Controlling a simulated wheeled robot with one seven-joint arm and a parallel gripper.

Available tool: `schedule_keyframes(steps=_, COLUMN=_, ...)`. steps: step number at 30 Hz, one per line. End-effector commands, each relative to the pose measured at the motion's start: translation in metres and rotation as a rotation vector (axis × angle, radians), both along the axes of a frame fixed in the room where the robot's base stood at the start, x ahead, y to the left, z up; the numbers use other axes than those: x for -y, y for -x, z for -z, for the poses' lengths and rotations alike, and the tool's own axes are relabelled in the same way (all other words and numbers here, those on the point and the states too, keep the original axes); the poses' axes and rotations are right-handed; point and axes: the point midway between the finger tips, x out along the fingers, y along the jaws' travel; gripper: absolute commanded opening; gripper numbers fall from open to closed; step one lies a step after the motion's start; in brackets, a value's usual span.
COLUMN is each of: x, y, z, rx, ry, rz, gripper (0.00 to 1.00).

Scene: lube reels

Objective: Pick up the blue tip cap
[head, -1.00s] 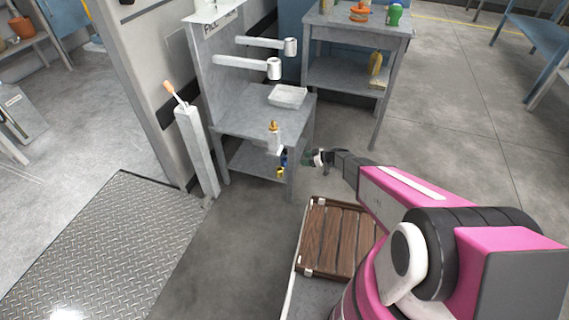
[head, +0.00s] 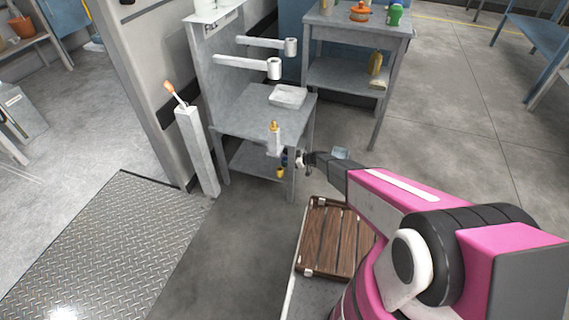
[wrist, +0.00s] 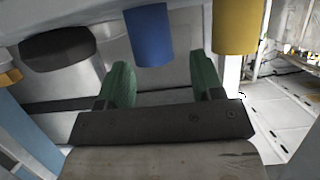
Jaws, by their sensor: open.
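The blue tip cap (wrist: 149,36) is a blue cylinder near the top of the wrist view, just beyond the fingertips and between them sideways, nearer the left finger. In the head view the blue cap (head: 284,160) shows small at the side of the grey stand, partly hidden. My gripper (wrist: 162,76) has two green fingers, spread apart with nothing between them. In the head view my gripper (head: 300,160) is just right of the blue cap. I see a gap between the fingertips and the cap.
A yellow cylinder (wrist: 236,26) is close to the right of the blue cap, and a dark rounded piece (wrist: 57,48) is to its left. The grey stand (head: 262,113) holds a tray (head: 287,96). A wooden crate (head: 333,238) is below my arm.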

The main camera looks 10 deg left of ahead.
Motion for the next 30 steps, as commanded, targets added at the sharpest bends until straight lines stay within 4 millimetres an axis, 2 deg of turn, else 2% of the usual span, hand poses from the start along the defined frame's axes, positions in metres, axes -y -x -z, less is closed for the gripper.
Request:
schedule_keyframes(steps=3, x=-0.013, y=-0.002, z=0.007, rx=0.0, ry=0.001, rz=-0.001, gripper=0.61)
schedule_keyframes(steps=10, x=-0.015, y=-0.001, z=0.007, rx=0.0, ry=0.001, rz=0.0, gripper=0.61)
schedule_keyframes(steps=11, x=-0.015, y=-0.001, z=0.007, rx=0.0, ry=0.001, rz=0.0, gripper=0.57)
schedule_keyframes(steps=12, x=-0.015, y=-0.001, z=0.007, rx=0.0, ry=0.001, rz=0.0, gripper=0.44)
schedule_keyframes(steps=14, x=-0.015, y=-0.001, z=0.007, rx=0.0, ry=0.001, rz=0.0, gripper=0.25)
schedule_keyframes(steps=15, x=-0.015, y=-0.001, z=0.007, rx=0.0, ry=0.001, rz=0.0, gripper=0.2)
schedule_keyframes(steps=25, x=-0.015, y=-0.001, z=0.005, rx=0.0, ry=0.001, rz=0.0, gripper=0.2)
schedule_keyframes(steps=30, x=-0.015, y=0.0, z=-0.009, rx=0.0, ry=0.0, rz=0.0, gripper=0.2)
